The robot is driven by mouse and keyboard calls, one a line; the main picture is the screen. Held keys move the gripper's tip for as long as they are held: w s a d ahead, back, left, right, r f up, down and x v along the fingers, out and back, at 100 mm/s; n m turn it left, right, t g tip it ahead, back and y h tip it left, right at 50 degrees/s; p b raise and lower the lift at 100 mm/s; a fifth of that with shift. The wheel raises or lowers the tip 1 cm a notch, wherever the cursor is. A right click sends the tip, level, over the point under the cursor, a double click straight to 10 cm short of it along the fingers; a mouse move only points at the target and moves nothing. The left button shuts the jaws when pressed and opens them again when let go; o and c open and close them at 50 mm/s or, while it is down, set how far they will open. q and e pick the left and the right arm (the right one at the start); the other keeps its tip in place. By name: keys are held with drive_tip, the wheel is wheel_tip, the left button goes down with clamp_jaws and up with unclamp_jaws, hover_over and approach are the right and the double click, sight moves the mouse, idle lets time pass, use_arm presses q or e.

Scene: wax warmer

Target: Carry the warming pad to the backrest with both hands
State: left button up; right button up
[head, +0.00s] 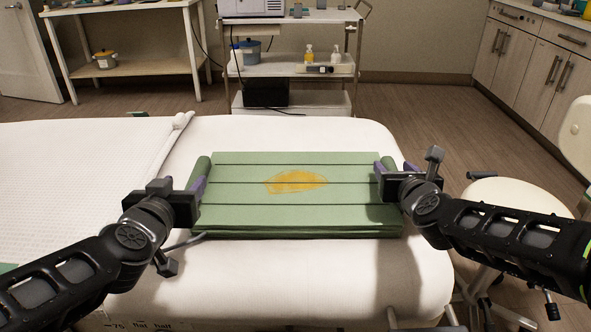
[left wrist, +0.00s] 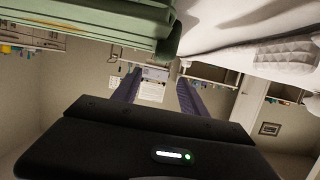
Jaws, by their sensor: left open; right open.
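The warming pad (head: 290,213) is a green, ribbed, folded slab with a yellow patch in its middle. It lies flat on the white padded bed (head: 300,270). My left gripper (head: 198,190) is at the pad's left rolled edge, open. My right gripper (head: 390,165) is at its right edge near the far corner, open. In the left wrist view the purple fingers (left wrist: 158,90) are apart with nothing visible between them, and the pad's green edge (left wrist: 100,22) shows above them. Whether either gripper touches the pad is unclear. I cannot tell surely which part is the backrest.
A white textured sheet with a rolled edge (head: 165,150) covers the bed's left part. A cable (head: 186,243) runs by the pad's front left corner. A white stool (head: 515,200) stands right of the bed. A trolley (head: 290,65) with bottles stands behind, across open floor.

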use_arm(q)
drive_tip(key=shift+v, duration=1.2)
use_arm(e)
drive_tip(key=v, duration=1.2)
